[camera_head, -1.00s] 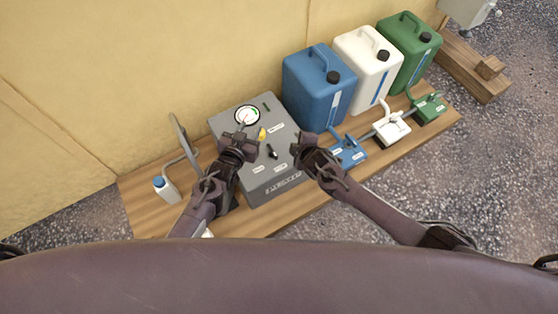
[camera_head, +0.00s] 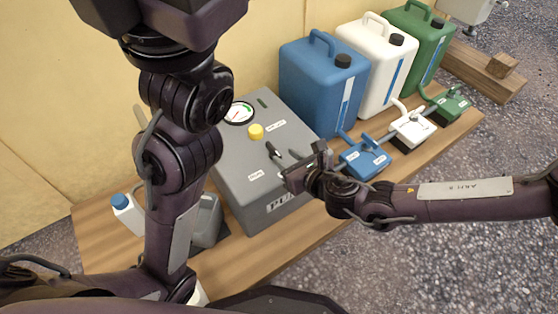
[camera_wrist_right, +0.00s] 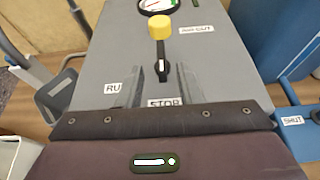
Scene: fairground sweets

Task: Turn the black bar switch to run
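The black bar switch (camera_head: 277,153) is on the sloped top of a grey control box (camera_head: 240,165), below a yellow knob (camera_head: 256,132). In the right wrist view the bar (camera_wrist_right: 161,68) lies roughly lengthwise between the knob and the STOP label (camera_wrist_right: 165,103). A partly hidden label reading "RU" (camera_wrist_right: 113,88) is to its left. My right gripper (camera_head: 303,168) is at the box's right side. Its two fingers (camera_wrist_right: 163,85) are apart, one on each side of the bar's line, with a gap to the bar. My left arm rises at the left; its fingertips are outside the view.
Blue (camera_head: 318,85), white (camera_head: 372,75) and green (camera_head: 425,45) canisters stand behind, with smaller blue, white and green units on a pipe before them. A small white bottle (camera_head: 128,215) stands left. All are on a wooden board (camera_head: 95,245) beside a yellow wall.

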